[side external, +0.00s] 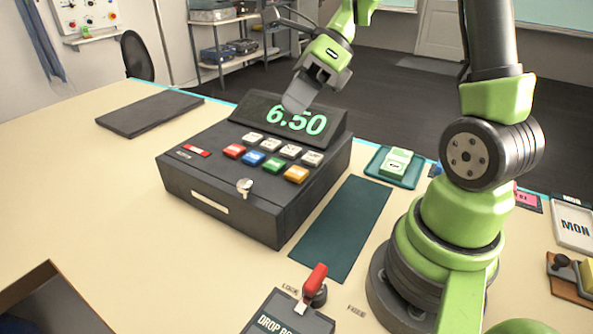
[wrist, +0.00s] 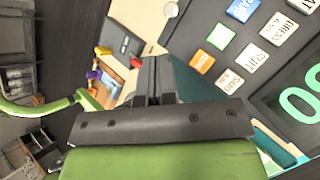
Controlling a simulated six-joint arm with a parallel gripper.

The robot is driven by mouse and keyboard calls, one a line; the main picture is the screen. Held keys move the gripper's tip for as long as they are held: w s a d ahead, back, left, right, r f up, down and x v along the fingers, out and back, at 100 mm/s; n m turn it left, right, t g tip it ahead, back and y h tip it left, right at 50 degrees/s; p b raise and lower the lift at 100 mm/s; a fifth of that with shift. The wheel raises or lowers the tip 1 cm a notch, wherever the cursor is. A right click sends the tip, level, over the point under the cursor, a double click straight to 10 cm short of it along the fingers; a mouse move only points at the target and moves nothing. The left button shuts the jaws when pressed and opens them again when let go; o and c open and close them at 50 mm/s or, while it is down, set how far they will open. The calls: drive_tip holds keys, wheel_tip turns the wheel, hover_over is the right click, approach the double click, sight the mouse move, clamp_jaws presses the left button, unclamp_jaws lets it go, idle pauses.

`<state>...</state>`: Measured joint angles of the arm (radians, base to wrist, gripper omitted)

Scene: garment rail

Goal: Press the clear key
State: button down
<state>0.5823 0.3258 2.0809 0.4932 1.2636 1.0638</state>
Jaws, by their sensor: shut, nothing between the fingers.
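A dark cash register (side external: 215,193) stands on the table, with a green lit display (side external: 318,125) reading 6.50. Its front key row has red (side external: 234,151), blue (side external: 253,158), green (side external: 273,165) and orange (side external: 296,174) keys, with white keys (side external: 290,151) behind. Key labels are too small in the side view, so I cannot tell which is the clear key. The wrist view shows the orange (wrist: 202,62), green (wrist: 221,37) and blue keys (wrist: 242,9).
A round silver lock (side external: 244,186) sits on the register's front edge. A dark green mat (side external: 342,225) lies right of the register. A red-handled lever (side external: 315,282) stands in front.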

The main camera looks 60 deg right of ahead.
sight(296, 170)
drive_tip(key=m, duration=0.1)
drive_tip(key=w+d+f+m, duration=0.1)
drive_tip(key=shift+d+f+m+y, duration=0.2)
drive_tip(key=shift+m+y, duration=0.2)
drive_tip(key=shift+f, duration=0.15)
drive_tip(key=shift+f, duration=4.3)
drive_tip(key=shift+f, duration=0.4)
drive_tip(key=shift+f, duration=0.4)
drive_tip(key=shift+r, duration=0.85)
